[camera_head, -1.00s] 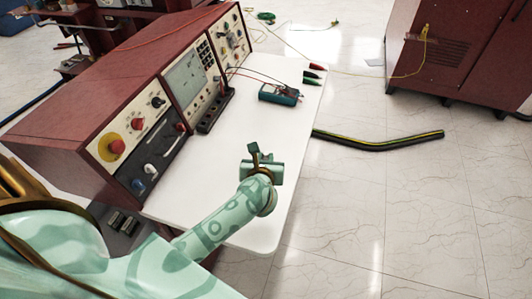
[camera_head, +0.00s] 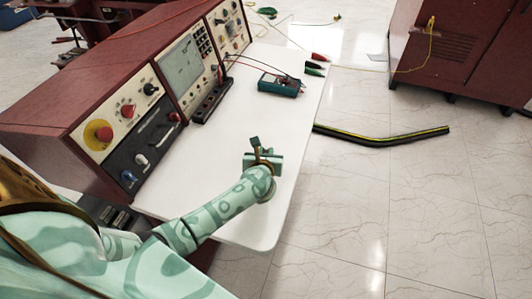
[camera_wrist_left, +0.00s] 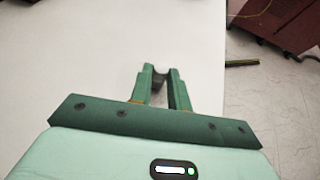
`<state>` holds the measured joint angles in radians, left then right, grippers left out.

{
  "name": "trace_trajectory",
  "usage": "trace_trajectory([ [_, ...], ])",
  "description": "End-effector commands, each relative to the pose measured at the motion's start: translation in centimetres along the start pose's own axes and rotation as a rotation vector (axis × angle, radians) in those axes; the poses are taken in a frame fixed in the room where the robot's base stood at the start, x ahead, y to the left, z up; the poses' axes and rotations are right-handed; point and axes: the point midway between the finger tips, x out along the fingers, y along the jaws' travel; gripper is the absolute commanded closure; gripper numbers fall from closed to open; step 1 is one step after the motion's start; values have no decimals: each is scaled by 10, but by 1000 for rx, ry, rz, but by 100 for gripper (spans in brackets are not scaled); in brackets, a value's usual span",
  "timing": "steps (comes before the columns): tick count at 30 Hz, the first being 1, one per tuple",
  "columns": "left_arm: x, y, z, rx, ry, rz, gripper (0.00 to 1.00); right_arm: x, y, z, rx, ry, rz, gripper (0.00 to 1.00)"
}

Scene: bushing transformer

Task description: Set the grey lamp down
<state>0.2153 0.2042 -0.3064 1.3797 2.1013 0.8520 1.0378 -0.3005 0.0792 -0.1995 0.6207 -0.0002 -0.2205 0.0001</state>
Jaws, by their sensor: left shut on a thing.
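My left gripper (camera_head: 256,148) is over the white table top, near its right edge, at the end of my green patterned arm. In the left wrist view its two green fingers (camera_wrist_left: 160,82) are closed on a small dark grey piece, the grey lamp (camera_wrist_left: 158,77). I cannot tell whether the lamp touches the table. My right gripper is not in view.
The white table (camera_head: 225,115) is bare around the gripper. A red-cased test console (camera_head: 100,95) stands along its left side. A teal multimeter (camera_head: 279,85) with leads lies farther back.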

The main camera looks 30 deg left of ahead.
Motion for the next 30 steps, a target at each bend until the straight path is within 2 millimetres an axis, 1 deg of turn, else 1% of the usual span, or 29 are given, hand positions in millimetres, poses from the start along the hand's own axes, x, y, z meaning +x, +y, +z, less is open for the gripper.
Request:
trace_trajectory([
  [3, 2, 0, -5, 0, 1, 0, 100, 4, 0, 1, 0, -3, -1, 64],
  [4, 2, 0, -4, 0, 1, 0, 74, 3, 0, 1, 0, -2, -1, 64],
  [5, 1, 0, -4, 0, 1, 0, 65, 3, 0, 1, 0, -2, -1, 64],
  [6, 1, 0, -3, 0, 1, 0, 60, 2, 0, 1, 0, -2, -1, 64],
  [14, 1, 0, -2, 0, 0, 0, 60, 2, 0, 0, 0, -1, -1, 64],
  [16, -1, 0, 3, 0, -1, 0, 60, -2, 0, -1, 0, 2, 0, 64],
  [17, -5, 0, 2, 0, 1, 0, 60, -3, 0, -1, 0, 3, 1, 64],
  [20, -22, 0, 2, -1, 1, -1, 60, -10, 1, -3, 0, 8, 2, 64],
  [27, -80, 0, 3, -2, 1, -1, 60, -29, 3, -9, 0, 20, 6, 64],
  [30, -99, 0, 2, -1, 1, -1, 60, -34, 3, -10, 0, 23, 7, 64],
])
